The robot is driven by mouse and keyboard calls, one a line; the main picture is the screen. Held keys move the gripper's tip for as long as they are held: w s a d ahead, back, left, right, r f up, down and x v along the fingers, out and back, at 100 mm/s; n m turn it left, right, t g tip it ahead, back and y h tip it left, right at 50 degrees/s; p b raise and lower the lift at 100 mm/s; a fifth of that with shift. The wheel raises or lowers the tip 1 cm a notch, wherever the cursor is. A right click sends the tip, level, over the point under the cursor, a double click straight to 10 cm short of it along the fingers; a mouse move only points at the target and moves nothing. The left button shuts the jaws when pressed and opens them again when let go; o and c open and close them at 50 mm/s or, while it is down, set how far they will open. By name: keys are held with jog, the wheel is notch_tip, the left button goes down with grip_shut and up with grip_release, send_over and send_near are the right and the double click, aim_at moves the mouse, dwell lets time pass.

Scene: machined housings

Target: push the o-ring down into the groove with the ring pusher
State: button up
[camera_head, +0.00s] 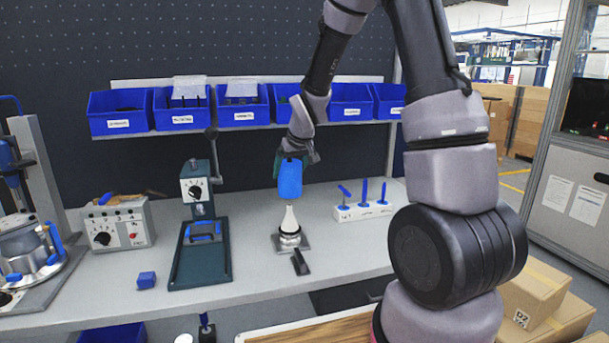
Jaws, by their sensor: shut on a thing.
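My gripper (292,160) is shut on the ring pusher (290,181), a blue upright cylinder. It holds the pusher above a white cone (289,219), roughly in line with it. The cone stands point up on a small metal housing (289,241), which sits on a flat grey plate on the bench. A thin dark band shows around the foot of the cone; it may be the o-ring, but it is too small to tell. The groove cannot be made out.
A white rack (363,211) with blue-handled tools stands to the right. A dark green press (202,250) and a control box (118,226) stand to the left. A small blue block (147,280) lies in front. Blue bins (240,106) line the shelf behind.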

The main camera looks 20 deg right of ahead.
aim_at(291, 207)
jog(key=shift+s+a+r, duration=0.1)
jog(key=shift+a, duration=0.15)
jog(key=shift+d+f, duration=0.1)
jog(key=shift+f, duration=1.5)
jog(key=shift+f, duration=0.2)
jog(key=shift+f, duration=2.4)
jog(key=shift+f, duration=2.75)
jog(key=shift+r, duration=0.1)
notch_tip(291, 207, up, 12)
dwell(0.4)
